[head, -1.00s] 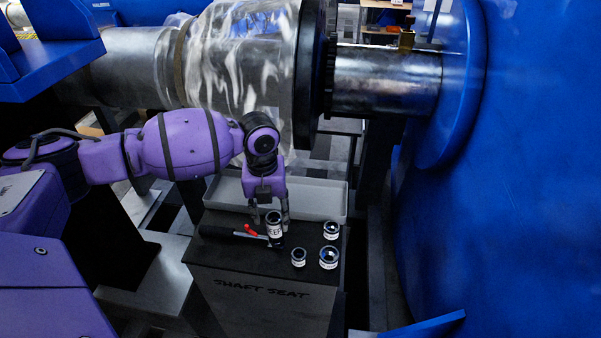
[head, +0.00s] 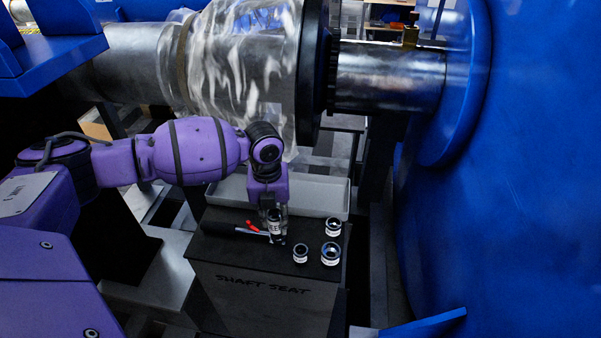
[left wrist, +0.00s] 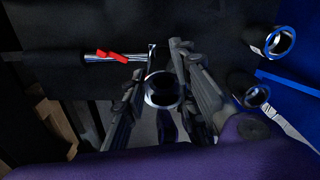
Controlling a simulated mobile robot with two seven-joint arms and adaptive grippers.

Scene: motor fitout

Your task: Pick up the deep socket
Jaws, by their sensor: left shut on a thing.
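The deep socket (head: 274,228) is a dark, upright cylinder with a pale label in the head view, on or just above the black top of the shaft seat stand. My left gripper (head: 276,215) points down and is shut on it, partly hiding the label. In the left wrist view the socket's round, shiny open end (left wrist: 162,88) shows between the fingers of my left gripper (left wrist: 150,90). Whether its base touches the stand is unclear. My right gripper is not in view.
A ratchet with a red lever (head: 253,225) lies just left of the held socket. Shorter labelled sockets (head: 333,227), (head: 330,254) and (head: 300,253) stand to the right. A grey tray (head: 325,195) is behind. The large shaft (head: 390,80) hangs above; a blue housing (head: 500,180) bounds the right.

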